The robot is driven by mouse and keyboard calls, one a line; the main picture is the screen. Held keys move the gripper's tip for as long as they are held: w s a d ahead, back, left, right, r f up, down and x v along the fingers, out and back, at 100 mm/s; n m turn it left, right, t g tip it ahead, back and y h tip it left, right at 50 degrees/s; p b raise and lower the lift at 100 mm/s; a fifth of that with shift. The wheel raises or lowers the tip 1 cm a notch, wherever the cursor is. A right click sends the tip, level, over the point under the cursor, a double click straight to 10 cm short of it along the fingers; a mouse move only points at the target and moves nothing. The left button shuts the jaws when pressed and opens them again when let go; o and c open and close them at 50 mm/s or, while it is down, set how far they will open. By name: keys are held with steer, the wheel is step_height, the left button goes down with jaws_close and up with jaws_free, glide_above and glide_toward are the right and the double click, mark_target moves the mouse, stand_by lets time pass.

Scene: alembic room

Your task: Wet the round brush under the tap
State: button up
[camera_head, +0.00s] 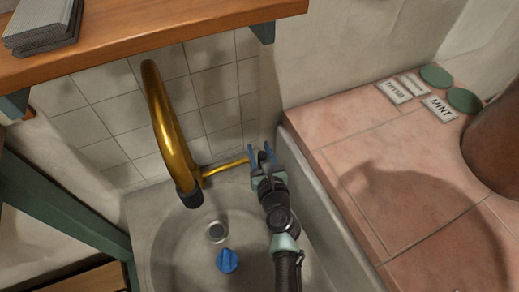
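The brass tap (168,120) curves down over the stone sink (165,240), its dark spout end above the left side of the basin. A thin brass lever (226,167) sticks out to the right from the tap's base. My gripper (262,152) is at the lever's right end, its two blue fingers apart with nothing seen between them. I cannot tell whether a finger touches the lever. A round blue thing (227,261), probably the round brush seen from above, is in the basin below the drain (216,232). No water stream shows.
A wooden shelf (150,40) with stacked grey slabs (42,25) overhangs the tap. The sink's right wall is close to my arm.

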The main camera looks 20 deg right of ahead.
steer(key=shift+o, duration=1.1)
steer(key=shift+s, duration=0.1)
steer(key=p+v, duration=0.2)
steer(key=v, duration=1)
steer(key=shift+s+p, duration=0.4)
steer(key=shift+a, duration=0.1)
